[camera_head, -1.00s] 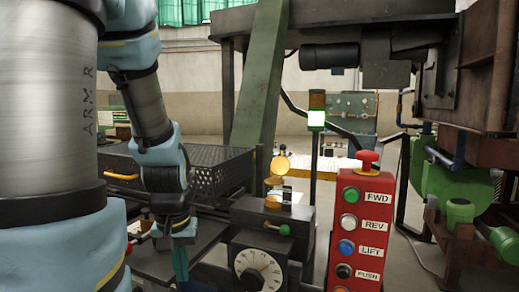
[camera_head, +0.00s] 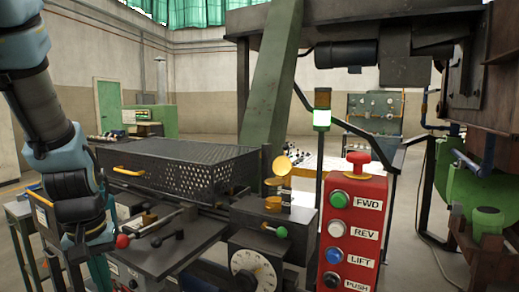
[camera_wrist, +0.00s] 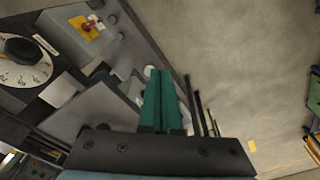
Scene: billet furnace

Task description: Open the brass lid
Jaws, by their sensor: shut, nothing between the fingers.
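The brass lid (camera_head: 281,166) is a round gold disc in the head view. It stands raised and tilted above a short brass cup (camera_head: 273,203) on top of the dark machine block. My gripper (camera_head: 100,275) is low at the left in the head view, well to the left of the lid and apart from it. In the wrist view its teal fingers (camera_wrist: 159,98) are together with nothing between them. The lid does not show clearly in the wrist view.
A red button panel (camera_head: 352,230) stands right of the machine. A white dial (camera_head: 256,268) is below the lid, and a green-knobbed lever (camera_head: 281,232) is beside it. A black mesh cover (camera_head: 185,170) with a yellow handle lies behind. A red-knobbed lever (camera_head: 122,241) is near my gripper.

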